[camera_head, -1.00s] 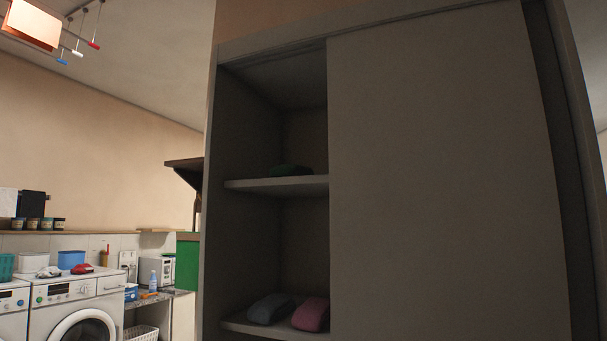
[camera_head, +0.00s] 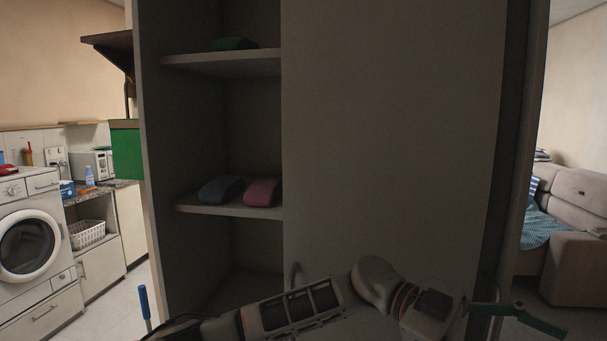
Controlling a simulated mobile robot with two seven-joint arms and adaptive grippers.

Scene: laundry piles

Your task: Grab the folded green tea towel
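The folded green tea towel (camera_head: 234,43) lies on the upper shelf (camera_head: 225,63) of a tall grey cabinet, in the open left bay. It is dark and partly in shadow. An arm of mine crosses the bottom of the view from the lower left. The gripper at its right end (camera_head: 515,318), with green finger parts, is low in front of the cabinet's right edge, far below and right of the towel. Its opening is unclear, and I see nothing held in it. I take it as my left gripper. I cannot make out my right gripper.
A sliding panel (camera_head: 390,150) covers the cabinet's right side. A blue-grey folded cloth (camera_head: 221,189) and a pink one (camera_head: 262,191) lie on the lower shelf. A washing machine (camera_head: 30,245) stands left, a sofa (camera_head: 575,240) right. An unclear blue rod (camera_head: 145,303) stands lower left.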

